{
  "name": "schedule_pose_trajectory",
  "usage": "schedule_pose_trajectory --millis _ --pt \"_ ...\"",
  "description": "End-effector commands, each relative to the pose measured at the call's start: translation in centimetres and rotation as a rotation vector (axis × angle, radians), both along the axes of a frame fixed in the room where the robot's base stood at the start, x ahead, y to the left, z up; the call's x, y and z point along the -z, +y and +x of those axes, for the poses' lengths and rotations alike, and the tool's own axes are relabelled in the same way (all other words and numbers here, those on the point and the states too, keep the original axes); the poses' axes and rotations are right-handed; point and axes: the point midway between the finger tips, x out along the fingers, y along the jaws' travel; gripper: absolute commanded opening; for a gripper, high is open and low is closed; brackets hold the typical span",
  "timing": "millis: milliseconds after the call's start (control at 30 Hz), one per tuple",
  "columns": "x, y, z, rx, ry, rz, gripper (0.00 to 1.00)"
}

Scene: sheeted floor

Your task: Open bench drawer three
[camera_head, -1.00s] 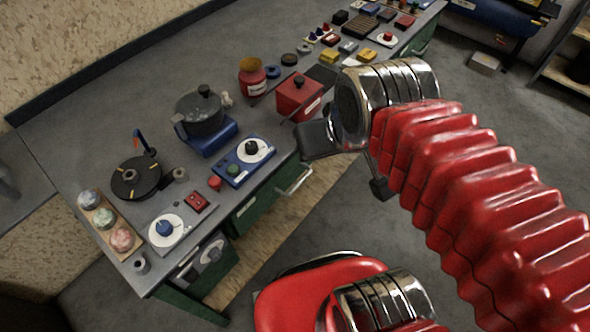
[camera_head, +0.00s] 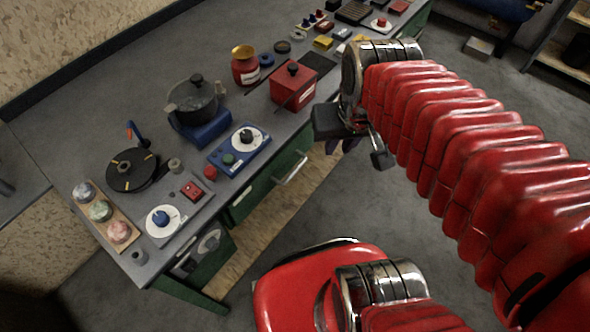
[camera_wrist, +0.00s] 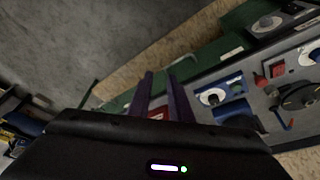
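The bench (camera_head: 60,150) has green drawer fronts along its floor-facing side. One green front (camera_head: 285,170) with a pale bar handle (camera_head: 291,170) is left of my gripper; another front (camera_head: 243,205) with a white label sits beside it. I cannot read the labels, so I cannot tell which drawer is three. My gripper (camera_head: 345,146) hangs past the bench edge, apart from the handle, and is partly hidden by my wrist. In the wrist view its two purple fingers (camera_wrist: 160,98) are parallel with a gap and nothing between them. Green fronts (camera_wrist: 207,58) lie beyond the fingers.
On the bench top stand a red box (camera_head: 293,88), a dark pot (camera_head: 193,100), a red jar (camera_head: 245,68) and a blue dial panel (camera_head: 238,148). The grey floor (camera_head: 310,215) beside the bench is clear.

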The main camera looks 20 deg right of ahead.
Motion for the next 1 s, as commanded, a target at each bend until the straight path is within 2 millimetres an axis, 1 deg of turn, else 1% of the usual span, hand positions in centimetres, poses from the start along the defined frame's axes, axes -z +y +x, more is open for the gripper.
schedule_pose_trajectory --millis 33,200,433,733,1000 --pt "1.0 -0.7 0.0 0.029 0.035 0.011 0.19" --pt "3.7 -2.3 0.0 0.114 0.128 0.06 0.19" --pt "7.3 -3.8 -0.4 0.22 0.253 0.152 0.19" --pt "11.8 -5.0 -1.4 0.325 0.402 0.302 0.19" --pt "15.5 -5.3 -2.4 0.393 0.512 0.467 0.19"
